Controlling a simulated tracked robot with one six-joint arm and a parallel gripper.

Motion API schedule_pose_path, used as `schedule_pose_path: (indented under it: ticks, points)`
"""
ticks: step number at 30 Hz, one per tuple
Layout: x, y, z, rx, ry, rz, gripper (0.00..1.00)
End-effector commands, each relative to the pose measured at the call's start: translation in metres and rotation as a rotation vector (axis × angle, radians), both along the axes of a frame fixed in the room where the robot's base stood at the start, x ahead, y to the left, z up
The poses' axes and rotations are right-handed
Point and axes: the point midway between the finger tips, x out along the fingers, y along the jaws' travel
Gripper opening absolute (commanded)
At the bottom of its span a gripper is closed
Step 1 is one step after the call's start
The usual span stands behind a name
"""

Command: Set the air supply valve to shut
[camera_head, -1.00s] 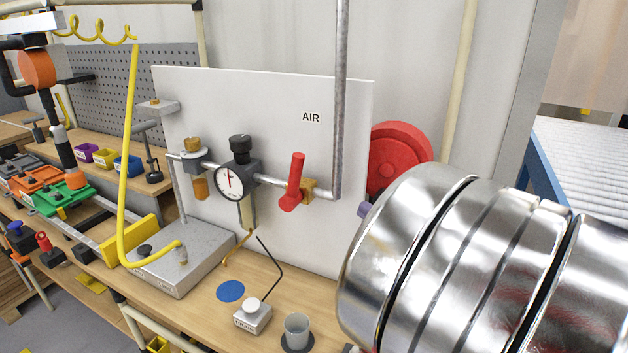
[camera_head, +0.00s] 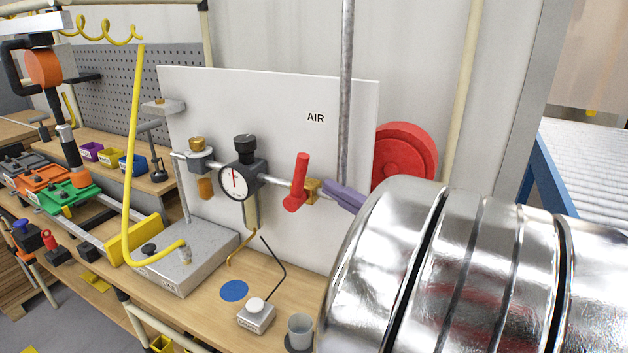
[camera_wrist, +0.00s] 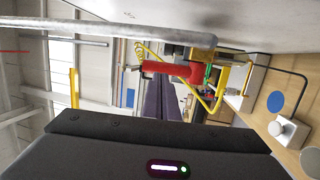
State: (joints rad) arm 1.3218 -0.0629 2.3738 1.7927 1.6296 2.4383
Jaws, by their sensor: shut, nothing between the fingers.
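The air supply valve has a red lever handle (camera_head: 298,182) on a brass body (camera_head: 313,187), set in a grey pipe in front of a white panel marked AIR (camera_head: 361,110). The handle stands nearly upright, crossing the pipe, with its top leaning slightly right. In the wrist view the red handle (camera_wrist: 168,69) lies across the upper middle. My gripper (camera_head: 328,188) has purple-grey fingers, shut and empty, just right of the brass body. Whether they touch it is unclear. The fingers also show in the wrist view (camera_wrist: 153,103), partly hidden by the dark gripper housing.
A vertical pipe (camera_head: 346,80) rises close to my fingers. A pressure gauge (camera_head: 234,182) and regulator sit left of the valve. A red reel (camera_head: 405,152) is behind my arm. On the bench are a white button box (camera_head: 256,318), a grey cup (camera_head: 300,330) and a blue disc (camera_head: 234,291).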

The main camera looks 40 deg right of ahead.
Motion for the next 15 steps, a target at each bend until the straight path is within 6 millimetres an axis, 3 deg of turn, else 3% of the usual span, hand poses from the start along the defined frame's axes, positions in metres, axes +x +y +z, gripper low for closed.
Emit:
schedule_pose_path:
  ticks: [9, 15]
  points:
    - [0.033, 0.006, 0.007, -0.001, 0.0, 0.004, 0.0]
    - [0.044, 0.007, 0.009, 0.0, 0.0, 0.002, 0.0]
